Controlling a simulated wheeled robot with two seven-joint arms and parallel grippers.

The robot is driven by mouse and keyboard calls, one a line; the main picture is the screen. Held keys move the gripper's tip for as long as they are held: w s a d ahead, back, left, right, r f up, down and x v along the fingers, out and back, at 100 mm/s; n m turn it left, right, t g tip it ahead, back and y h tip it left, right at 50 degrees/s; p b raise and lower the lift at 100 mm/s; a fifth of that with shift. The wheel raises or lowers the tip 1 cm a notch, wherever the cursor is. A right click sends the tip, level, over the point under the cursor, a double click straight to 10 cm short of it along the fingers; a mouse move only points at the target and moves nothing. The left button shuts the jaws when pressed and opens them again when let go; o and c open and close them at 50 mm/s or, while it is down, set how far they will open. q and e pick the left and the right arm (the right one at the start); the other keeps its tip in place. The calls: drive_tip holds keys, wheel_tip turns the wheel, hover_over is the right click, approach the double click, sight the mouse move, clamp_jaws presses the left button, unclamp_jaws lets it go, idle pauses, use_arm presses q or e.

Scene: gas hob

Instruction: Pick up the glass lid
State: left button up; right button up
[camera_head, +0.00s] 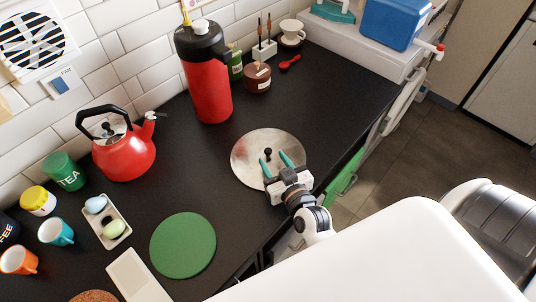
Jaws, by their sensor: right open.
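The glass lid (244,160) is a round, greyish, see-through disc lying flat on the black worktop, right of the picture's middle. A small dark knob (268,152) stands at its centre. My right gripper (273,157) is over the front part of the lid, with its two teal fingers spread apart and pointing at the knob. The fingertips look close to the knob, one on each side. I cannot tell whether they touch it. The gripper's body covers the lid's front edge. My left gripper is out of view.
A red flask (208,85) stands behind the lid, and a red kettle (125,155) is at the left. A green round mat (183,246) lies front left. A brown pot (257,79) and red spoon (290,62) are farther back. The worktop right of the lid is clear.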

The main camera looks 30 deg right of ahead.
sight(269, 151)
drive_tip(key=w, duration=0.1)
drive_tip(key=w+f, duration=0.1)
drive_tip(key=w, duration=0.1)
drive_tip(key=w+d, duration=0.1)
drive_tip(key=w, duration=0.1)
drive_tip(key=shift+w+f+p, duration=0.15)
drive_tip(key=shift+w+p, duration=0.05)
drive_tip(key=shift+p, duration=0.1)
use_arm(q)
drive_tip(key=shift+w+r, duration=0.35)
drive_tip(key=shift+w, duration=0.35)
use_arm(e)
clamp_jaws()
